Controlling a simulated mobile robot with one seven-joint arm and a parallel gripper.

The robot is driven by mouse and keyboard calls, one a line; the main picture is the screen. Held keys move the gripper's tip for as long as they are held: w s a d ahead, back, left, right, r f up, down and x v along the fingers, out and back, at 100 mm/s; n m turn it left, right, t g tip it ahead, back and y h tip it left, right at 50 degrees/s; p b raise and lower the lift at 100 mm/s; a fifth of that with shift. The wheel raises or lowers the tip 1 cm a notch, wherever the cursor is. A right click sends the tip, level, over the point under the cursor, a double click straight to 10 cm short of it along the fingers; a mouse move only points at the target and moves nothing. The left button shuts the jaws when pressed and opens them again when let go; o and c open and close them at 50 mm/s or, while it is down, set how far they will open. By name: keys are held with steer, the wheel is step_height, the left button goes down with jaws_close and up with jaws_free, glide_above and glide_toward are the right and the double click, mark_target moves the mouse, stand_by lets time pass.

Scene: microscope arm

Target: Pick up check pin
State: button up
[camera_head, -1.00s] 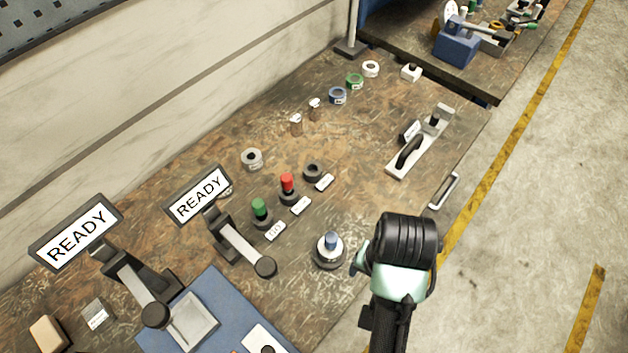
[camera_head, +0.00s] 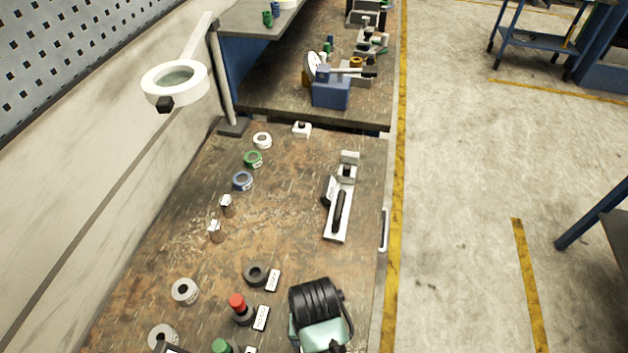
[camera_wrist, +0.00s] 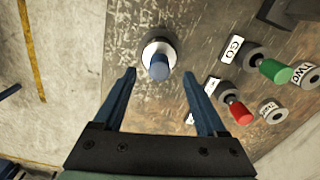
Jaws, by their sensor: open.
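A blue-topped pin (camera_wrist: 158,68) stands in a round grey holder (camera_wrist: 166,40) on the bench in the wrist view. I take it for the check pin; no label on it can be read. My gripper (camera_wrist: 159,75) is open, with its two blue fingers apart and the pin's top between and just beyond the tips. The fingers do not appear to touch it. In the camera_head view my wrist (camera_head: 318,312) is at the bottom, and the blue-topped pin is not visible.
A red-topped pin (camera_wrist: 238,112) and a green-topped pin (camera_wrist: 275,70) stand to the right, beside white labels. An empty-looking black ring (camera_head: 257,273) lies near the red pin. A white fixture with a black handle (camera_head: 339,210) lies near the bench's right edge. The bench (camera_head: 285,185) between is clear.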

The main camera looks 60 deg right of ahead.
steer(key=shift+d+f+p, duration=0.2)
steer(key=shift+f+p, duration=0.35)
steer(key=shift+f, duration=2.25)
steer(key=shift+c, duration=0.2)
steer(key=shift+w, duration=0.1)
jaws_close()
